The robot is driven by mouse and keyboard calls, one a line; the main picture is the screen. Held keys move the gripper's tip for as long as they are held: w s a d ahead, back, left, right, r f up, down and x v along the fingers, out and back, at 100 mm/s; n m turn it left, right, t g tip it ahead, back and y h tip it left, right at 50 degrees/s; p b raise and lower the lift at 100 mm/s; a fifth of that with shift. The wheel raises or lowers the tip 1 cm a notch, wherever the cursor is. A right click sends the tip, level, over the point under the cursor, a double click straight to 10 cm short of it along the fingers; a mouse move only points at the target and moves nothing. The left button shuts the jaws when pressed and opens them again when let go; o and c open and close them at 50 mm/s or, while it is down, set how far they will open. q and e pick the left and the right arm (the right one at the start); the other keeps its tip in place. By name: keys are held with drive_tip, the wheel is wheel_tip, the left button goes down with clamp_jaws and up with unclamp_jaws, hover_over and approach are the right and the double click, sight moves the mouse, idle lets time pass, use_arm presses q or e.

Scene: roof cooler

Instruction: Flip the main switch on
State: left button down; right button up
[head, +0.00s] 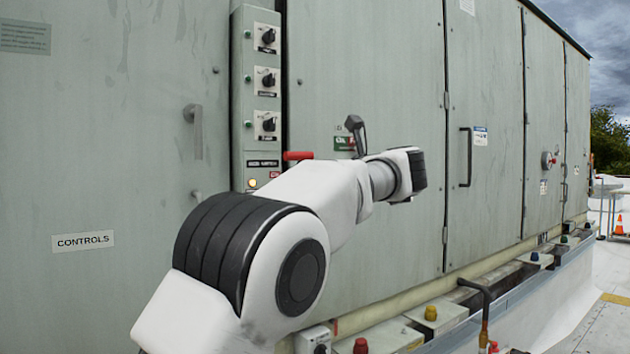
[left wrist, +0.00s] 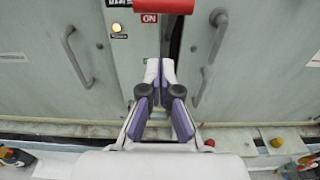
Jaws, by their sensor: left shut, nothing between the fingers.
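The main switch's red handle (head: 298,156) sticks out at the lower right of the narrow grey control panel (head: 237,110). In the left wrist view the red handle (left wrist: 164,6) crosses the top edge, above a red ON label (left wrist: 149,18). A small lamp (left wrist: 117,27) beside the label glows yellow. My left gripper (left wrist: 160,66) is shut and empty, its fingertips pointing up below the red handle with a visible gap in the picture. In the head view my own left arm hides this gripper. My right gripper is in neither view.
Three black rotary knobs (head: 268,80) sit higher on the panel. Door handles flank it, one on the left (head: 195,130) and one on the right (head: 356,134). A ledge with coloured caps (head: 431,313) runs along the cabinet's foot.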

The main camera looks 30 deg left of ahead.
use_arm(q)
drive_tip(key=v, duration=0.5)
drive_tip(key=shift+s, duration=0.2)
drive_tip(key=shift+d, duration=0.1)
